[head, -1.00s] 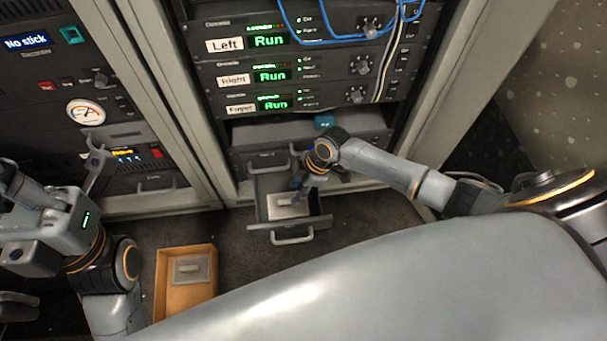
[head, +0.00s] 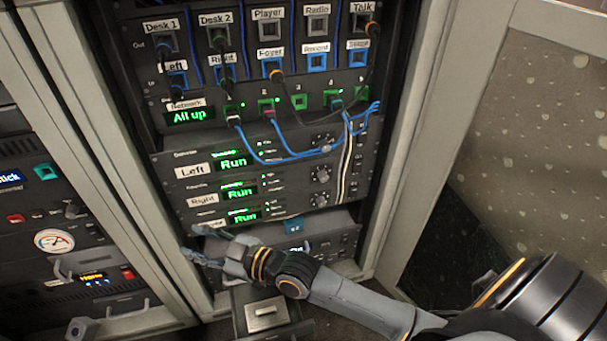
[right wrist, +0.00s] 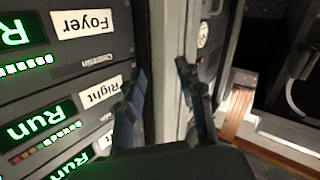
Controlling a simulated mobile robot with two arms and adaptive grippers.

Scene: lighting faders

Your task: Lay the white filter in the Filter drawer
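The open drawer (head: 238,316) juts out low in the rack, at the bottom of the head view. The pale filter (head: 262,318), a flat plate with a raised handle, lies inside it; its lower part is near the picture's edge. My right gripper (head: 190,247) is above and left of the drawer, in front of the rack, apart from the filter. In the right wrist view its two fingers (right wrist: 160,88) are spread with nothing between them. Of my left gripper, at most a grey tip (head: 78,328) shows at the lower left edge.
The amplifier units (head: 235,190) marked Left and Right stand above the drawer. Blue cables (head: 290,155) and patch leads hang above them. A rack post (head: 125,190) and another cabinet (head: 60,285) are at the left. A blue tag (head: 294,226) sits near my right wrist.

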